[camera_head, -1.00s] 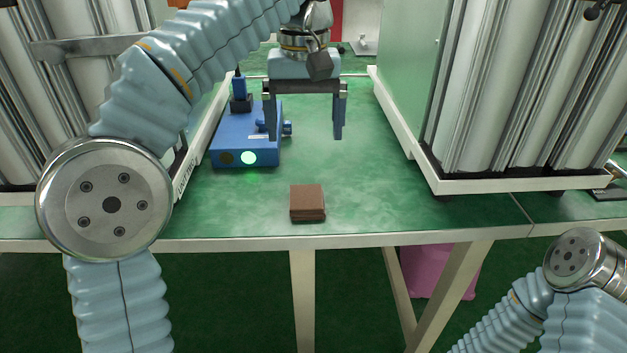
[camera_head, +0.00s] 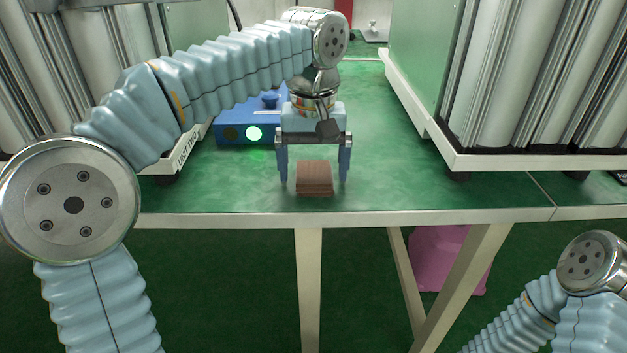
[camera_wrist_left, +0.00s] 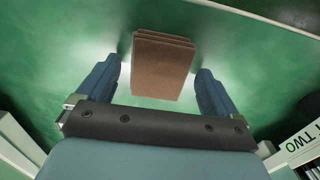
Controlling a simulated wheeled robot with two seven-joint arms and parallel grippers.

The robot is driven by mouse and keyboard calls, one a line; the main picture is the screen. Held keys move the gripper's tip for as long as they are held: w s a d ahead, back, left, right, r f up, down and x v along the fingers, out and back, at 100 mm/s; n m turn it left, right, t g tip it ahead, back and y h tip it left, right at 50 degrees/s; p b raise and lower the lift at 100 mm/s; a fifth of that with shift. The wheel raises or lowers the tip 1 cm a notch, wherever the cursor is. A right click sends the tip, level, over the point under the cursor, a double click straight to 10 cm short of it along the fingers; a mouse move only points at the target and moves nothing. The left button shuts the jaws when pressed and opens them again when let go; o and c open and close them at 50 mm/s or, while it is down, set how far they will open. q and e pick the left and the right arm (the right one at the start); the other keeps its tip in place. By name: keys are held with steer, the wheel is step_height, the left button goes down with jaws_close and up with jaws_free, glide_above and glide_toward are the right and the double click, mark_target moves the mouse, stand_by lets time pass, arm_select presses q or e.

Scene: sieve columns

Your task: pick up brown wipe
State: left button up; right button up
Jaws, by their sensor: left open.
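The brown wipe (camera_head: 314,178) is a small folded stack lying on the green tabletop near its front edge. My left gripper (camera_head: 313,178) is open, pointing down, with one finger on each side of the wipe and a gap on both sides. In the left wrist view the wipe (camera_wrist_left: 162,66) lies ahead of and between the open fingertips of my left gripper (camera_wrist_left: 160,75), which do not appear to touch it. My right gripper is out of view; only part of the right arm shows at the lower right.
A blue box (camera_head: 240,133) with a lit green button stands behind and left of the gripper. Sieve column units flank the table at left and right (camera_head: 540,159). A pink bin (camera_head: 450,260) is under the table. The tabletop right of the wipe is clear.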

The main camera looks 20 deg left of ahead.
mark_target(313, 172)
arm_select(q)
steer(key=c, duration=1.1)
step_height(313, 172, up, 10)
steer(key=p, duration=0.3)
